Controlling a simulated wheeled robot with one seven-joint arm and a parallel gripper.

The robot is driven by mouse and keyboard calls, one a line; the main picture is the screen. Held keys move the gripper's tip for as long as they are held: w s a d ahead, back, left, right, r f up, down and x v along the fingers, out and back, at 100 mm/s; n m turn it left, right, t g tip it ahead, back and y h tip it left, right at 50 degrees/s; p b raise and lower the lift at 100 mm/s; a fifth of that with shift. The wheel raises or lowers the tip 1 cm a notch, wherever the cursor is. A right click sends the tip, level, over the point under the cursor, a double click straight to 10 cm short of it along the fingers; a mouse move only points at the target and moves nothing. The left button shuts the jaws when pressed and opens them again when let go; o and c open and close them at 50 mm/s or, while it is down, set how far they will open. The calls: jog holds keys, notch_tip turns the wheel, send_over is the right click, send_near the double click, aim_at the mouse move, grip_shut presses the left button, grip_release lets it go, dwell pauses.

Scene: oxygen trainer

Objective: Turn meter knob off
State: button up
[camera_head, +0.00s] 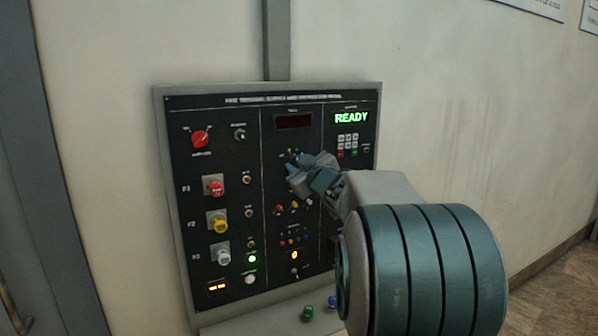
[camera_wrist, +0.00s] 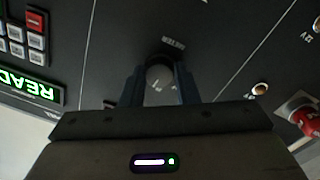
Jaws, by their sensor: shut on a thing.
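The meter knob (camera_wrist: 160,76) is a round grey-white knob on the black panel, between my two fingers in the wrist view. My gripper (camera_wrist: 160,90) is shut on it, one dark blue finger on each side. In the head view my gripper (camera_head: 294,160) reaches the panel's middle section, just under the dark red meter display (camera_head: 293,122). My fingers and wrist mostly hide the knob there. The meter display shows no readable digits.
The control panel (camera_head: 172,130) stands against a pale wall. A red rotary knob (camera_head: 200,139), red, yellow and white knobs at left, and a green READY display (camera_head: 351,118) with a keypad (camera_head: 347,142) surround my gripper. Green and blue caps lie on the ledge below.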

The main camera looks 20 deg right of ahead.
jog(key=n+b, duration=0.7)
jog(key=n, duration=0.6)
jog(key=shift+d+y, duration=0.1)
jog(key=shift+y, duration=0.3)
jog(key=shift+n, duration=0.3)
jog(key=o, duration=1)
jog(key=shift+s, duration=0.15)
jog(key=s, duration=0.9)
jog(key=s+b, duration=0.1)
jog(key=s, duration=0.3)
jog(key=shift+s+d+f, duration=0.2)
jog(key=shift+s+f, duration=0.05)
jog(key=shift+f, duration=0.05)
